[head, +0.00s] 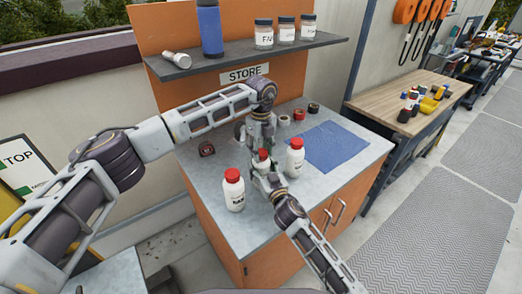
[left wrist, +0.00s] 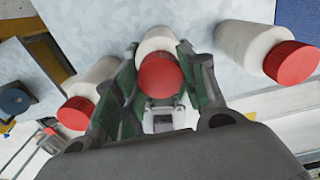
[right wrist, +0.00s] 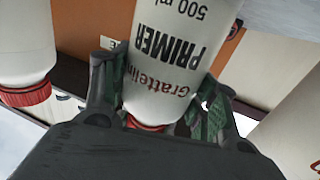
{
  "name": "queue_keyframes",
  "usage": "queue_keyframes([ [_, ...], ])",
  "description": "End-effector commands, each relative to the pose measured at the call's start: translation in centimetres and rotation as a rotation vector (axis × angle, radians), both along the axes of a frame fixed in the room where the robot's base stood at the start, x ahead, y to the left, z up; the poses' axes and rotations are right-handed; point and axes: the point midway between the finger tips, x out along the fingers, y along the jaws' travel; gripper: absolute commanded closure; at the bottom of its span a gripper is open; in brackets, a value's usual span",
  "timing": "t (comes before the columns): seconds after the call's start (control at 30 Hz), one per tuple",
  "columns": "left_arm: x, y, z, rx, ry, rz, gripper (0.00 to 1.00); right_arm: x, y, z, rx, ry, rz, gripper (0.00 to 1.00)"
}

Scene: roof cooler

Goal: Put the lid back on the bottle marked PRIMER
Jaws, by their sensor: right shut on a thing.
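The white bottle marked PRIMER (right wrist: 165,65) stands on the grey counter between two similar bottles. My right gripper (head: 262,177) is shut on its body, a finger on each side in the right wrist view (right wrist: 163,90). A red lid (left wrist: 160,75) sits at the bottle's top; it also shows in the head view (head: 262,155). I see no gap under the lid, but its seating is partly hidden. My left gripper (left wrist: 160,60) is above the bottle, its fingers apart on either side of the lid. Whether they touch it is unclear.
White bottles with red lids stand close at left (head: 234,193) and right (head: 295,160). A blue mat (head: 335,146) lies on the counter's right. Behind are small rolls (head: 299,115) and a shelf (head: 245,57) with jars and a blue bottle.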

Motion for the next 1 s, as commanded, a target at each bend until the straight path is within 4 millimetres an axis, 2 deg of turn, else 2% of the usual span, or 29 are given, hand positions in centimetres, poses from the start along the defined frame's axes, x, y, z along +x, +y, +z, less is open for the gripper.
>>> queue_keyframes([
  [0.03,0.00,0.00,0.01,0.000,0.000,0.000,0.70,0.00,0.00,0.00,0.000,0.000,0.000,1.00],
  [0.2,0.00,0.00,0.02,0.000,0.000,0.000,0.89,0.00,0.00,-0.01,0.000,0.000,0.000,1.00],
  [0.47,0.00,0.01,0.01,0.000,0.000,-0.061,0.90,0.00,0.00,-0.01,0.000,0.000,0.000,1.00],
  [1.0,0.04,0.02,0.01,0.001,-0.002,-0.489,0.90,0.01,-0.02,-0.01,0.000,0.000,0.000,1.00],
])
